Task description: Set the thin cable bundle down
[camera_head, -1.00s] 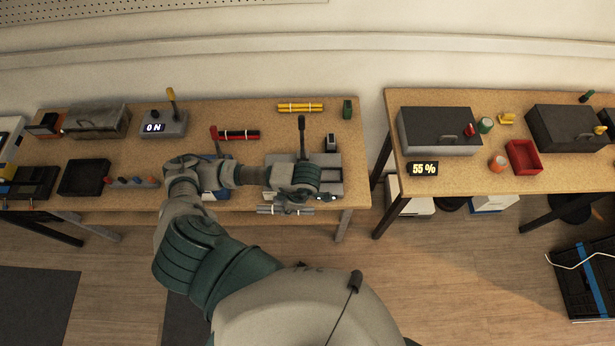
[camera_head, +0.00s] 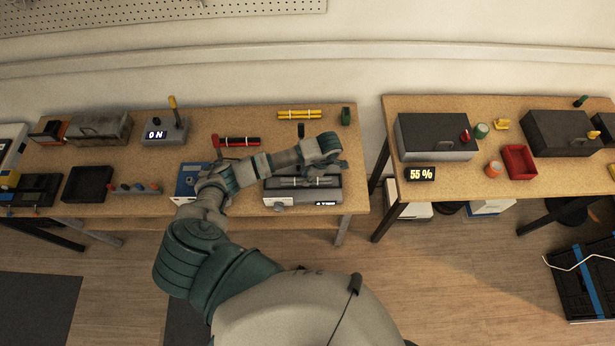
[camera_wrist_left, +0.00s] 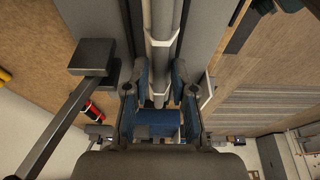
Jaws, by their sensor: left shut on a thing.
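The thin cable bundle is grey with white ties. In the head view the bundle (camera_head: 298,183) lies lengthwise along the open top of a grey box-shaped device (camera_head: 338,192) near the front of the left table. My left gripper (camera_head: 318,172) is over this device, mostly hidden under its own wrist. In the left wrist view my left gripper (camera_wrist_left: 160,88) has its blue-padded fingers on both sides of the bundle (camera_wrist_left: 160,45) and is shut on it. Whether the bundle rests fully on the device is hard to tell. My right gripper is not in view.
A dark lever (camera_head: 301,131) stands behind the device. A red bundle (camera_head: 238,141) and a yellow bundle (camera_head: 299,114) lie farther back. A blue box (camera_head: 187,181) is partly under my arm. A second table (camera_head: 460,180) stands to the right across a gap.

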